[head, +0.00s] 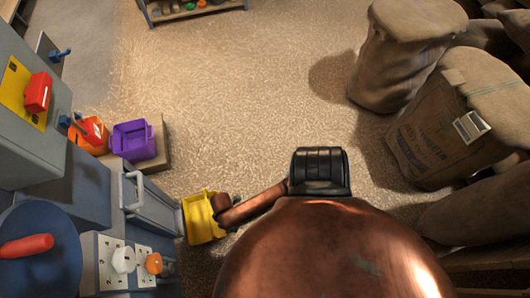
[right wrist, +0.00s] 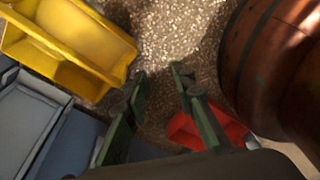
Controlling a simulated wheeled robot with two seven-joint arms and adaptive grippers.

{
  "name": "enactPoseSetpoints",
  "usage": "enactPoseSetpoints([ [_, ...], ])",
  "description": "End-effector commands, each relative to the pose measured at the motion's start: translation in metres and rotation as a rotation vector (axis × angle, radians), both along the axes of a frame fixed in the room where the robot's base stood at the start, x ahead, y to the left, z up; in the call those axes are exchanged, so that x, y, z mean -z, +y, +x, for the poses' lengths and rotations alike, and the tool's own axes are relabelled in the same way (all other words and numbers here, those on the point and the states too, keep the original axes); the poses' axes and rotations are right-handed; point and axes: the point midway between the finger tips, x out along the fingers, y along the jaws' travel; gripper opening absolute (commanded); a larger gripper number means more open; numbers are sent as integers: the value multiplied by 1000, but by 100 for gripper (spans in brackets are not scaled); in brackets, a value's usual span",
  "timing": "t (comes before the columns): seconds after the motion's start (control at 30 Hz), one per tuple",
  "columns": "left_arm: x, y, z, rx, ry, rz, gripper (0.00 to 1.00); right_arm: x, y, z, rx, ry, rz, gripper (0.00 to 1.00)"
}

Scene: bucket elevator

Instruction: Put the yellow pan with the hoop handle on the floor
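A yellow pan (head: 200,222) is beside the grey machine in the head view, partly covered by a copper link of my arm. It also shows large at the upper left of the right wrist view (right wrist: 75,40), with its open hollow visible. I cannot make out its hoop handle, or whether it rests on the floor (head: 240,90). My right gripper (right wrist: 158,76) has its two green fingers apart, with nothing between the tips. It is just right of the pan in that picture, with speckled floor behind it. My left gripper is not in view.
A grey machine with a chute (head: 150,208) and knobs fills the left side. A purple pan (head: 133,141) sits on a block, with an orange one (head: 88,137) beside it. A red object (right wrist: 207,131) is near my right fingers. Sacks (head: 430,135) stand right; the middle floor is clear.

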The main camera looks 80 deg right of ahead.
Motion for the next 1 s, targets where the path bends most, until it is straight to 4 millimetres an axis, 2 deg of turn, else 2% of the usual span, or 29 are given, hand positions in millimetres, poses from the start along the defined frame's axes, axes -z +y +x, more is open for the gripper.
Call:
enactPoseSetpoints([
  [0.03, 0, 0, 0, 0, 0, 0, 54, -6, 10, -31, 138, 23, 21, 24],
  [0.17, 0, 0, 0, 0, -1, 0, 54, -30, 10, -91, 533, 70, 19, 24],
  [0.3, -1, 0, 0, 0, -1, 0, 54, -59, -14, -146, 930, 109, -28, 24],
  [0.43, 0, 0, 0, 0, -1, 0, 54, -81, -37, -182, 1186, 121, -81, 24],
  [0.6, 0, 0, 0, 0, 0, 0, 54, -94, -50, -201, 1325, 122, -115, 24],
  [1.0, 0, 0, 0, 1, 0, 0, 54, -94, -50, -202, 1329, 123, -117, 24],
])
